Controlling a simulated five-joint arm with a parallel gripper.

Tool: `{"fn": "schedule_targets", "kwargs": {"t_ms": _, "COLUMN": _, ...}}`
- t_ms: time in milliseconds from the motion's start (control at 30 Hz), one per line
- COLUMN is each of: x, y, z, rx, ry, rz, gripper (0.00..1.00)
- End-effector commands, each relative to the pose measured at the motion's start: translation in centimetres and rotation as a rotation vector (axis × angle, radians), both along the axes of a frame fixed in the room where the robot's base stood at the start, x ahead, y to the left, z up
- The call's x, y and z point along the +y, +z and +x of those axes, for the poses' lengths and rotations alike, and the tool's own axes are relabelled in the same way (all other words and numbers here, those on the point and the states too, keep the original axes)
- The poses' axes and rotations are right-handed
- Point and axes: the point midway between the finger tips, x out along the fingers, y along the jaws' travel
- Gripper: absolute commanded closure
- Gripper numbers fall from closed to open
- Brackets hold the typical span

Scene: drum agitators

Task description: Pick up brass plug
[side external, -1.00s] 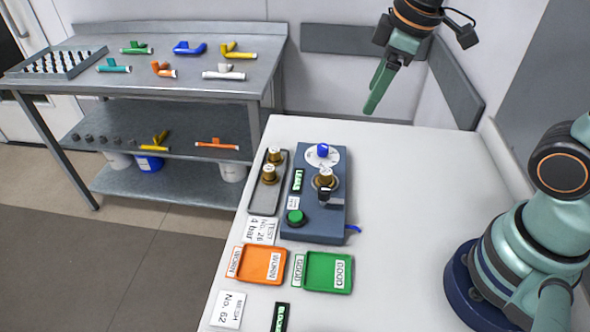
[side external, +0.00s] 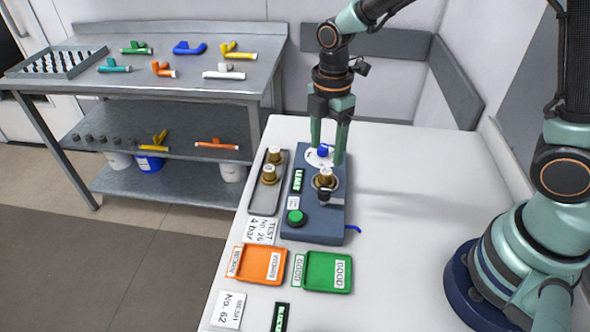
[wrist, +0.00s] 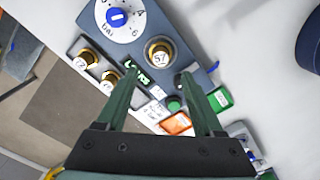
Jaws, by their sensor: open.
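One brass plug (side external: 326,176) with a white top stands upright in the round seat of the blue test box (side external: 310,228). In the wrist view this plug (wrist: 159,52) has a number on top that looks like 57. Two more brass plugs, a rear one (side external: 275,156) and a front one (side external: 269,174), stand in the narrow grey tray (side external: 264,207) left of the box. My gripper (side external: 328,154) points down over the rear part of the box, near the blue-knobbed dial (side external: 311,159). Its two green fingers are open, apart and empty.
A green button (side external: 296,217) and a dark clamp-like part (side external: 325,195) sit on the box. An orange tray (side external: 261,278) and a green tray (side external: 328,285) lie in front. A metal bench (side external: 180,85) with coloured pipe fittings stands behind left.

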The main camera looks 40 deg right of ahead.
Motion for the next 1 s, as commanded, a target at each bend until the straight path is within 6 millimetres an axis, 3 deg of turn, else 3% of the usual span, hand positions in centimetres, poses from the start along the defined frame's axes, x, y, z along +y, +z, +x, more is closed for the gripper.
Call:
{"fn": "schedule_targets", "kwargs": {"t_ms": 267, "x": -0.2, "y": -2.1, "z": -0.1, "rx": 0.002, "ry": -0.002, "rz": 0.000, "gripper": 0.31}}
{"fn": "schedule_targets", "kwargs": {"t_ms": 533, "x": -0.4, "y": -5.8, "z": -0.2, "rx": 0.002, "ry": -0.002, "rz": 0.000, "gripper": 0.31}}
{"fn": "schedule_targets", "kwargs": {"t_ms": 867, "x": -0.4, "y": -6.4, "z": -0.1, "rx": -0.002, "ry": -0.002, "rz": 0.000, "gripper": 0.31}}
{"fn": "schedule_targets", "kwargs": {"t_ms": 1000, "x": -0.4, "y": -6.4, "z": -0.1, "rx": -0.002, "ry": -0.002, "rz": 0.000, "gripper": 0.85}}
